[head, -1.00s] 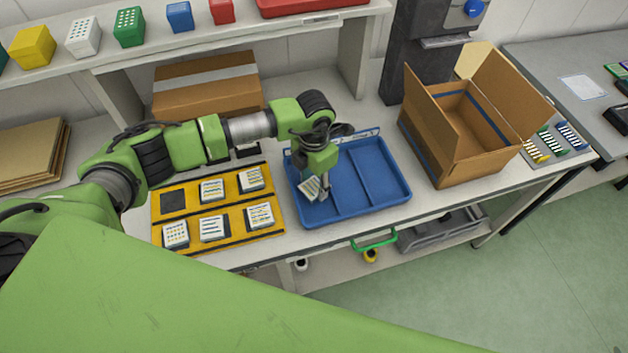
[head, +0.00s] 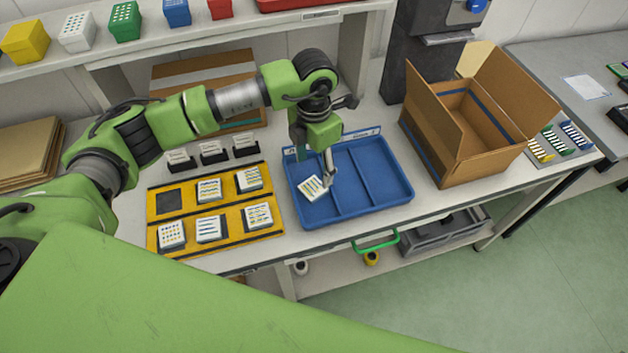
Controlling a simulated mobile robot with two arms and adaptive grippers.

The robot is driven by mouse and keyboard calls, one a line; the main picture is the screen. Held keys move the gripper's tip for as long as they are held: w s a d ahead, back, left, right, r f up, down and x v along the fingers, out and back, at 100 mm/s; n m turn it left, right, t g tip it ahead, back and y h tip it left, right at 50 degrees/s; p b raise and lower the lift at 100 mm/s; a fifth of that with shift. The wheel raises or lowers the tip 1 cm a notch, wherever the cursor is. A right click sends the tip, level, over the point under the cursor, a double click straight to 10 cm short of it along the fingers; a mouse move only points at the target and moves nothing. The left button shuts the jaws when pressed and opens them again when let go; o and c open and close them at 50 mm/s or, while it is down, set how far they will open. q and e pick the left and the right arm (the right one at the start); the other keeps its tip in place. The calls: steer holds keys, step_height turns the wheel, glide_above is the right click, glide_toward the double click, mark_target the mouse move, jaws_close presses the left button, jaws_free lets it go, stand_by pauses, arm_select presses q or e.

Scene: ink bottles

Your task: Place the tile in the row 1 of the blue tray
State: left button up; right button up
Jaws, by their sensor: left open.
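The white tile (head: 313,188) with printed marks is in the left compartment of the blue tray (head: 376,176), turned at an angle to the tray walls. It looks flat on the tray floor, though I cannot be sure of its contact. My left gripper (head: 329,179) is open, pointing down at the right edge of the tile. A small gap or light touch between finger and tile cannot be told. The tray has dividers and a labelled strip along its back edge. My right gripper is not in view.
A yellow rack (head: 192,220) left of the tray holds several similar tiles and one empty dark slot (head: 169,201). Small black holders (head: 211,153) with white cards stand behind it. An open cardboard box (head: 445,155) stands right of the tray. The tray's middle and right compartments are empty.

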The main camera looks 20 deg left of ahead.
arm_select(q)
step_height(320, 180, up, 5)
steer(key=shift+f+b, duration=0.1)
steer(key=shift+b, duration=0.45)
stand_by(0.4)
